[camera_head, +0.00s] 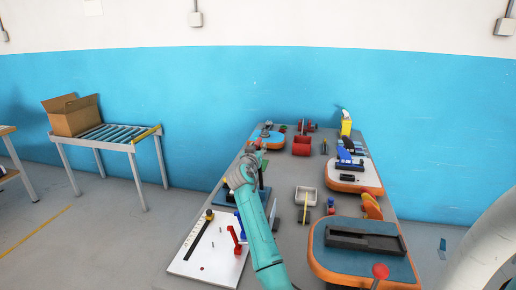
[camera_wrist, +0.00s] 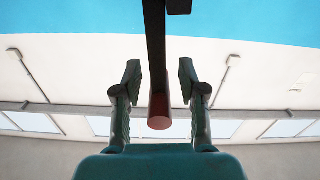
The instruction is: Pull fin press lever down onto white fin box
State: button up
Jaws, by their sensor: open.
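A dark lever bar with a round dull-red end (camera_wrist: 159,112) comes down from the top of the wrist view. My gripper (camera_wrist: 160,72) is open, with one finger on each side of the bar. A gap shows between the bar and both fingers. In the head view my gripper (camera_head: 257,148) is raised over the left side of the table, and my arm hides much of the press area behind it. The white fin box cannot be made out for sure in either view.
The grey table (camera_head: 285,205) holds a white board (camera_head: 190,262) with tools at front left, a blue-topped orange board (camera_head: 320,262) with a black tray at front right, and a white open tray (camera_head: 306,188) in the middle. A red-knobbed stick (camera_head: 380,271) stands near the front edge.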

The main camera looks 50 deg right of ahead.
jog(key=shift+w+d, duration=0.1)
jog(key=shift+d, duration=0.3)
grip_shut()
jog(key=shift+w+r, duration=0.15)
